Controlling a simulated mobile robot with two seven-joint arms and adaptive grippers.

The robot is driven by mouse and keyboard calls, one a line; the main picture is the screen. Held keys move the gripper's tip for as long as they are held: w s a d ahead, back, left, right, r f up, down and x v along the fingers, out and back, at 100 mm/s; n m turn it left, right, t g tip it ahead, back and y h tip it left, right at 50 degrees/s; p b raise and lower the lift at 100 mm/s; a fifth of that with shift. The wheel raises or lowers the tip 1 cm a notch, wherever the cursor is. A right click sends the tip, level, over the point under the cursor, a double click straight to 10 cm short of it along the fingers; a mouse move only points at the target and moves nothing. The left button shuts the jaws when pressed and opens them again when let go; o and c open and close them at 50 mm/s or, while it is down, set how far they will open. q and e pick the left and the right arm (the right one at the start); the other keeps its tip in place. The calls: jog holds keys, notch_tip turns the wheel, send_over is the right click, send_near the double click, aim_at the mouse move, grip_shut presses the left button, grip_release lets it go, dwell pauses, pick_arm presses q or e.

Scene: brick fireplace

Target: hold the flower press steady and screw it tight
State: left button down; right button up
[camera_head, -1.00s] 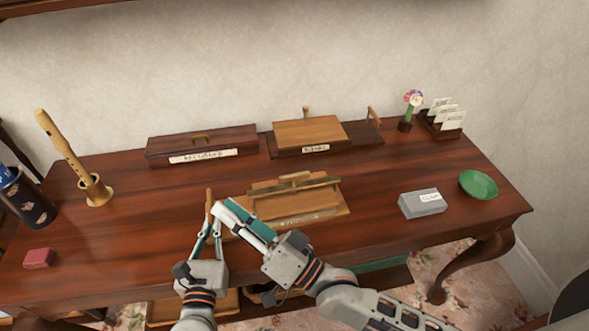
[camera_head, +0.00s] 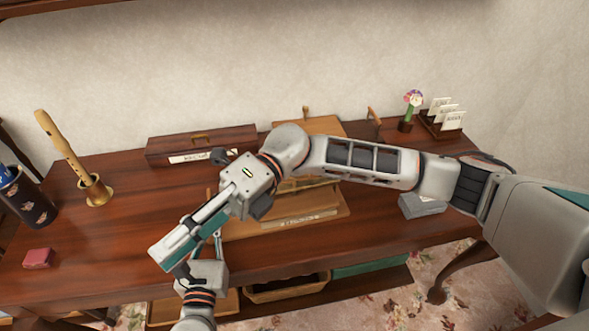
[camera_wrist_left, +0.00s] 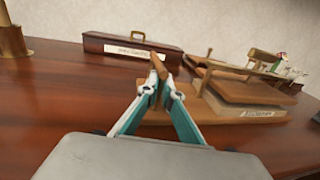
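The wooden flower press (camera_head: 300,215) lies mid-table, its upper part largely hidden by my right arm in the head view. The left wrist view shows its base, raised board and bar (camera_wrist_left: 245,92). My left gripper (camera_wrist_left: 161,86) is closed around a brown wooden handle (camera_wrist_left: 158,66) at the press's left side. Whether the handle joins the base is unclear. In the head view that gripper is mostly covered by my right one. My right gripper (camera_head: 172,252) points down-left, left of the press and over the left gripper. It is apart from the press's top; its finger gap is unclear.
A long dark box (camera_head: 205,143) and another wooden item (camera_head: 310,125) stand at the back. A grey block (camera_head: 421,206) is to the right. A recorder in a stand (camera_head: 93,188), a dark cup (camera_head: 28,200) and a red block (camera_head: 39,258) are left.

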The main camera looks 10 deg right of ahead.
jog(key=w+d+f+n+t+h, duration=0.3)
jog(key=w+d+f+n+h, duration=0.2)
jog(key=h, duration=0.1)
notch_tip(320, 180, up, 3)
jog(key=n+t+h, duration=0.2)
jog(key=t+h, duration=0.6)
send_over(294, 180)
jog(key=f, duration=1.1)
jog(key=shift+w+d+f, duration=0.1)
jog(key=shift+w+f, duration=0.05)
jog(key=shift+w, duration=0.2)
grip_shut()
